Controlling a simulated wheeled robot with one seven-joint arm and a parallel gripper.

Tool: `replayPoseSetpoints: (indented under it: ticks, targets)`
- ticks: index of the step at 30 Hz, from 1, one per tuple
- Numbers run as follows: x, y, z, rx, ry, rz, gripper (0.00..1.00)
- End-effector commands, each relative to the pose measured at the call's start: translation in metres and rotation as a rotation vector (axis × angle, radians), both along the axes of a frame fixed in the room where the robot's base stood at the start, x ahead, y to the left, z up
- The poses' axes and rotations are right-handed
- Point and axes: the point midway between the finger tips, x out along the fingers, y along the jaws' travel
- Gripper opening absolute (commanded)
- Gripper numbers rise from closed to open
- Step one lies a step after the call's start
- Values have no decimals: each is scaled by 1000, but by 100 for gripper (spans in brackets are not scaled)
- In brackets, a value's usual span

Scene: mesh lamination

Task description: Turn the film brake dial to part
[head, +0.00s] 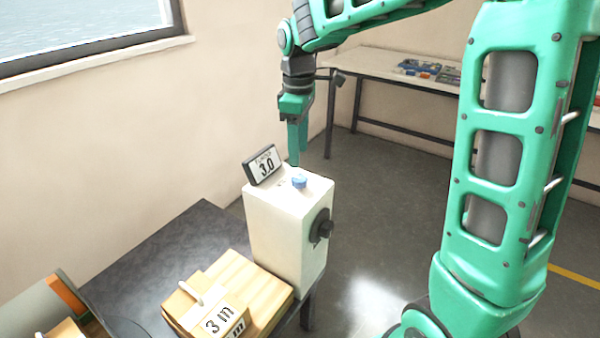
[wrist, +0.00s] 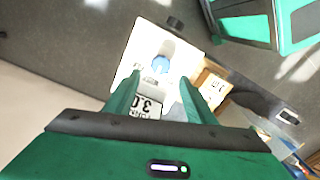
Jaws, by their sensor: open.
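A white box (head: 283,228) stands on the dark table's corner. On its top is a small blue knob (head: 299,181), and on its right side is a black knob (head: 321,227). I cannot tell which is the film brake dial, and no "part" mark is readable. My gripper (head: 297,145) points down above the box, apart from the blue knob. In the wrist view, my gripper (wrist: 158,95) is open and empty, with the blue knob (wrist: 160,65) beyond and roughly between its fingers. The black knob (wrist: 175,23) shows at the box's edge.
A small display (head: 263,165) reading 3.0 stands at the box's back left, close to the gripper. Wooden blocks (head: 240,280) with a "3 m" label lie in front of the box. A roll (head: 35,312) is at lower left. A workbench (head: 400,65) stands behind.

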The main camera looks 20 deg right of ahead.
Motion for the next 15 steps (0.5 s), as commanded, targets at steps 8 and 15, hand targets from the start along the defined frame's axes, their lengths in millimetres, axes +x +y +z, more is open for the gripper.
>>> replayPoseSetpoints:
  ticks: [8, 15]
  targets:
    - [-1, -2, -50, -1, 4, -5, 50]
    - [-1, -2, -74, -1, 2, -5, 50]
